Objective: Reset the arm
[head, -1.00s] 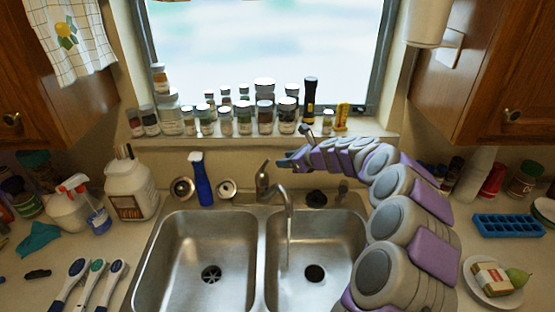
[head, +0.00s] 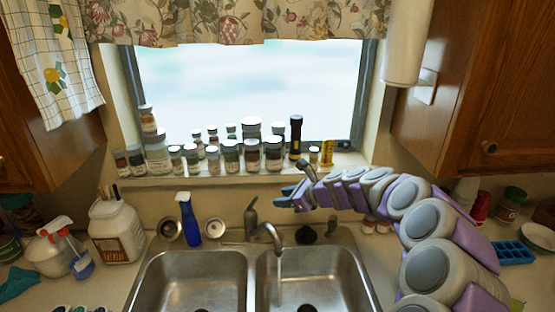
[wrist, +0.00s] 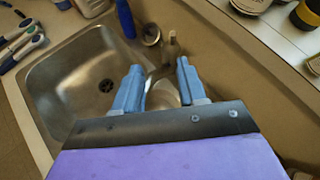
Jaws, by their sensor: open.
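My gripper (head: 287,196) is in front of the window sill, above the back of the sink near the faucet. In the wrist view my gripper (wrist: 158,88) shows two blue fingers spread apart with nothing held between them. The faucet (head: 268,233) stands behind the double sink (head: 190,285); in the wrist view the faucet (wrist: 172,48) shows beyond and between the fingertips. My arm comes in from the right side of the head view.
Several spice jars (head: 231,157), a black flashlight (head: 296,137) and a yellow item (head: 327,152) line the sill. A blue spray bottle (head: 187,220) and a white jug (head: 116,232) stand on the left counter. A blue ice tray (head: 513,253) lies at right.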

